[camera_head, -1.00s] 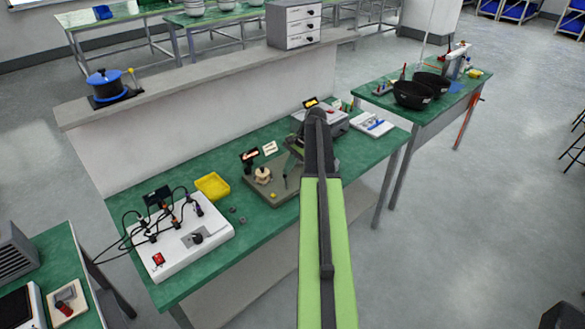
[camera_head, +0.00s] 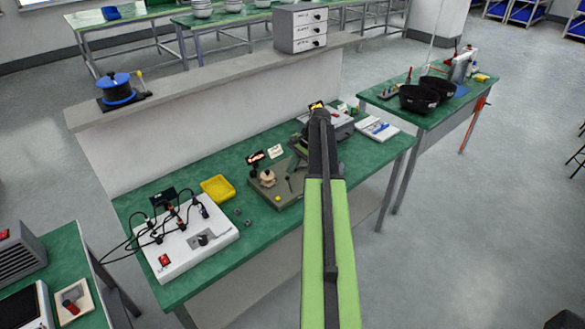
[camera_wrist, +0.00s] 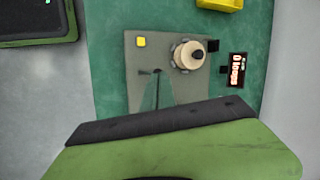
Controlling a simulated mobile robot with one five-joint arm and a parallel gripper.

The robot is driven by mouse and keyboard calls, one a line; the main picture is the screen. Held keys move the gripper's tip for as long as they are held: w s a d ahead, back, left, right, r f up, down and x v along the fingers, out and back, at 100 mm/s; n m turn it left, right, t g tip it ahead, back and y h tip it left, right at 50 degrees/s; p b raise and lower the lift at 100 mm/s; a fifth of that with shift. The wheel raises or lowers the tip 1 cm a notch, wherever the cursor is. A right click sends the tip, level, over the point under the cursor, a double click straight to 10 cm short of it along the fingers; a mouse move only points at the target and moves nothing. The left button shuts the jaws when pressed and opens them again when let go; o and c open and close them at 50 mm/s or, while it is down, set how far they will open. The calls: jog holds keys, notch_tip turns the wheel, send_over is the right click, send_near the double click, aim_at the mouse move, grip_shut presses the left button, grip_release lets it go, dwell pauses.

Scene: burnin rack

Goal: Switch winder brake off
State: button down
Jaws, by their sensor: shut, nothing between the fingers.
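The winder is a grey-green base plate (camera_head: 275,197) on the green bench, with a pale spool (camera_head: 267,179), a yellow button (camera_head: 278,199) and a dark display (camera_head: 255,157). In the head view my arm partly hides the plate's right side.
A white box with cables and a red switch (camera_head: 165,260) stands at the bench's left. A yellow tray (camera_head: 217,188) lies between it and the winder. A grey machine (camera_head: 340,128) and a white device (camera_head: 377,128) stand to the right. A low wall (camera_head: 215,110) runs behind.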

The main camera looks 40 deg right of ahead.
jog(key=w+p+v, duration=0.1)
jog(key=p+v, duration=1.2)
jog(key=shift+w+d+r, duration=0.2)
jog(key=shift+d+r, duration=0.2)
jog(key=shift+r, duration=0.15)
